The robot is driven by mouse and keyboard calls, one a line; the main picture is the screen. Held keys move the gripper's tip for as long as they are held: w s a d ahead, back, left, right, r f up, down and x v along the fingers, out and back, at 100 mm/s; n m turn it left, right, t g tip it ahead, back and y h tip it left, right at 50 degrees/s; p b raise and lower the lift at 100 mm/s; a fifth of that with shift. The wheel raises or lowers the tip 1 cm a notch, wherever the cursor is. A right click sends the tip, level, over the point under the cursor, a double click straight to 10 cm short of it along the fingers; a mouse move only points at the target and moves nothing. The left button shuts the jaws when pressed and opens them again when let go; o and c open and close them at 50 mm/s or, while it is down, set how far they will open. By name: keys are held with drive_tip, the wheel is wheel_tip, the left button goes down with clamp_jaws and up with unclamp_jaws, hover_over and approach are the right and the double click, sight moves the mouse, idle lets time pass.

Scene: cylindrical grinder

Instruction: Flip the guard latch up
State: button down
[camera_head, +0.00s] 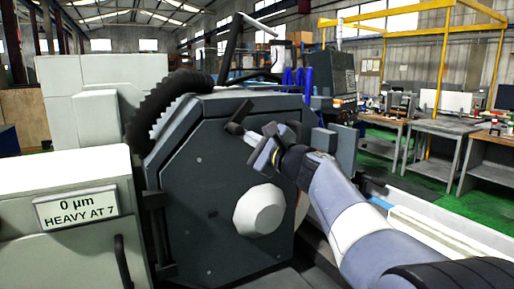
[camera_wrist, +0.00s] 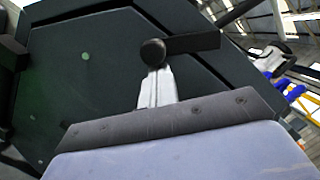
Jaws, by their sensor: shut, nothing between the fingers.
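The guard latch is a short dark lever (camera_head: 240,114) on the upper face of the dark grey guard (camera_head: 200,190). In the head view it slants from lower left to upper right. In the wrist view the latch (camera_wrist: 190,43) shows as a flat bar running right from a round black knob. My gripper (camera_head: 245,136) is shut and empty, with its pale fingers pointing at the latch. In the wrist view the fingertips (camera_wrist: 156,72) lie just below the knob; I cannot tell whether they touch it. No part of the latch bar is between the fingers.
A pale round hub (camera_head: 260,210) sticks out of the guard below my gripper. A black ribbed hose (camera_head: 165,105) curves over the guard's top left. A sign reading "0 µm HEAVY AT 7" (camera_head: 76,208) is at left. Workbenches (camera_head: 430,140) stand far off at right.

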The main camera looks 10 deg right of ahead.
drive_tip(key=a+m, duration=0.1)
drive_tip(key=r+m+b, duration=0.1)
drive_tip(key=m, duration=0.1)
drive_tip(key=a+m+t+h, duration=0.1)
drive_tip(key=m, duration=0.1)
drive_tip(key=shift+s+a+r, duration=0.25)
drive_tip(key=shift+s+a, duration=0.05)
drive_tip(key=shift+s, duration=0.1)
drive_tip(key=m, duration=0.2)
drive_tip(key=a+r+m+t, duration=0.1)
drive_tip(key=m, duration=0.1)
drive_tip(key=shift+s+r+h+b, duration=0.2)
drive_tip(key=shift+h+b, duration=0.15)
drive_tip(key=shift+h, duration=0.05)
drive_tip(key=shift+a+r, duration=0.1)
drive_tip(key=shift+r, duration=0.35)
drive_tip(key=b, duration=0.6)
approach(235, 127)
wheel_tip(235, 127, down, 3)
drive_tip(key=s, duration=0.1)
